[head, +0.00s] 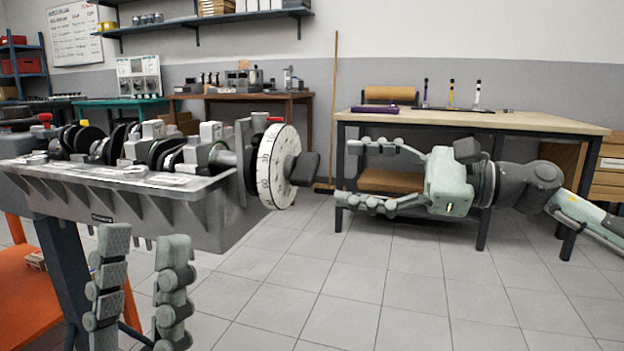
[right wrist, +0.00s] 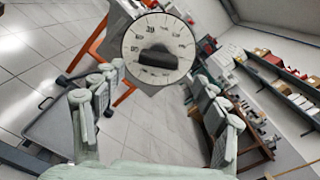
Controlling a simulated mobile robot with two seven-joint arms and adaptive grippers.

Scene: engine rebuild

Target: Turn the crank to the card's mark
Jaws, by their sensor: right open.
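The engine block (head: 150,205) stands on its stand at the left, with the crankshaft (head: 120,145) in its top. A white degree wheel (head: 272,160) with a dark bar-shaped crank end (head: 306,168) sits at its right end. In the right wrist view the wheel (right wrist: 158,30) faces me, with the dark bar (right wrist: 158,59) near its middle, lying almost level in the picture. My right gripper (head: 352,175) is open and empty, apart from the bar and pointing at it. My left gripper (head: 143,240) is open and empty, fingers up, before the block. I cannot identify the card.
A wooden-topped workbench (head: 560,123) stands behind my right arm, with a purple case (head: 375,109) and several upright tools on it. A white display panel (head: 139,77) stands on a teal bench at the back left. An orange surface (head: 25,270) is below the block. The tiled floor is clear.

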